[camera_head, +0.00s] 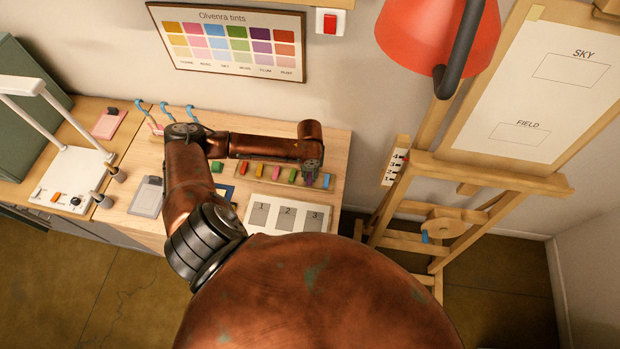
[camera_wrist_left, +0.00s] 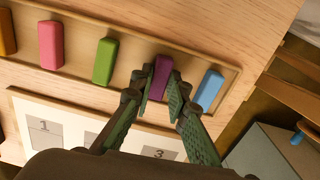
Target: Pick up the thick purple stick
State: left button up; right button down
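The thick purple stick (camera_wrist_left: 160,77) lies in a shallow wooden tray (camera_wrist_left: 130,56), between a green and a blue stick. My left gripper (camera_wrist_left: 160,87) is down over it, with one fingertip on each side, very close to its long sides. The fingers stand apart; I cannot see firm contact, and the stick still lies in line with the others. In the head view my left gripper (camera_head: 311,172) is above the tray's right part and hides the purple stick. My right gripper is not in view.
A blue stick (camera_wrist_left: 208,91) is just right of the fingers, a green stick (camera_wrist_left: 104,62) and a pink stick (camera_wrist_left: 51,45) left. A numbered white card (camera_head: 287,215) lies in front of the tray. An easel (camera_head: 480,185) stands right of the table.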

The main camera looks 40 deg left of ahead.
pick_arm(q)
jog(key=shift+s, duration=0.1)
jog(key=shift+c, duration=1.6)
grip_shut()
jog(key=shift+r, duration=0.1)
jog(key=shift+r, duration=0.55)
jog(key=s+d+r+b, duration=0.1)
jog(key=s+d+r, duration=0.8)
jog(key=s+r, duration=0.1)
jog(key=shift+d+r, duration=0.4)
jog(key=shift+r, duration=0.5)
